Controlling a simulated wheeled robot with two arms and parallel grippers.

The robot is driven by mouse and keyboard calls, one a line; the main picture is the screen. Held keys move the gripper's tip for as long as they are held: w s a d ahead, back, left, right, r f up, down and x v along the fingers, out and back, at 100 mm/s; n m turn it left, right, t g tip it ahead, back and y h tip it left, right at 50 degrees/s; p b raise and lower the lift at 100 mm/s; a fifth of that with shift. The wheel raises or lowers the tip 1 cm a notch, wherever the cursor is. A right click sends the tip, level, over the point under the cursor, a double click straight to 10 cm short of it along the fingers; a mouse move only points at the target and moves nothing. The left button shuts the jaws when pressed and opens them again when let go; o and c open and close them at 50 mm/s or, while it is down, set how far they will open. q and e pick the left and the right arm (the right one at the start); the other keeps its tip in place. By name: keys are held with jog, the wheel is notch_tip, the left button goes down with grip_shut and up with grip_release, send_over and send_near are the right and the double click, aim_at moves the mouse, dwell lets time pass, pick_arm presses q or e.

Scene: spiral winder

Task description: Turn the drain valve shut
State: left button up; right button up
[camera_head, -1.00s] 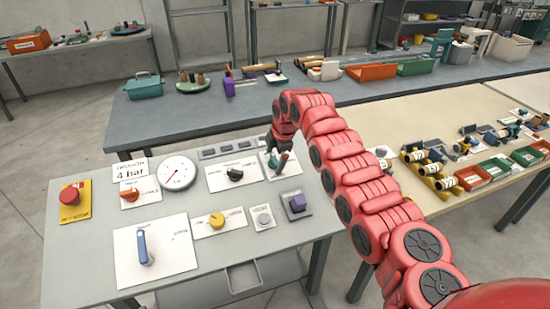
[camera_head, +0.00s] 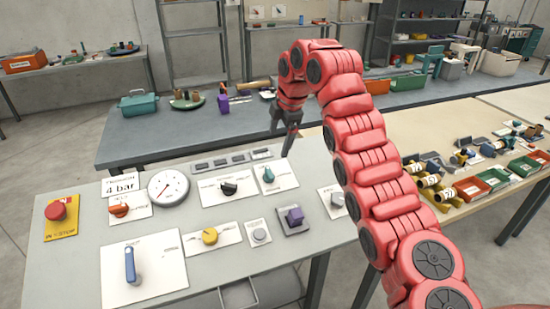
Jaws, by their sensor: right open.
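A control panel of knobs and levers lies on the grey table (camera_head: 65,285). A blue lever (camera_head: 130,265) stands on a large white plate at the front left. A teal knob (camera_head: 268,174) sits on a white plate at the panel's back right. An orange knob (camera_head: 119,210), a black knob (camera_head: 229,188) and a yellow knob (camera_head: 209,236) are on other plates. The labels are too small to read, so I cannot tell which one is the drain valve. My right gripper (camera_head: 283,138) is open and empty, fingers down, above and behind the teal knob. My left gripper is out of view.
A red stop button (camera_head: 57,210) on yellow, a round gauge (camera_head: 168,188) and a purple block-like control (camera_head: 294,216) share the panel. The dark workbench (camera_head: 150,148) behind holds a teal box (camera_head: 138,103). My right arm covers the table's right end.

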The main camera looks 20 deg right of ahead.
jog(key=shift+v, duration=1.1)
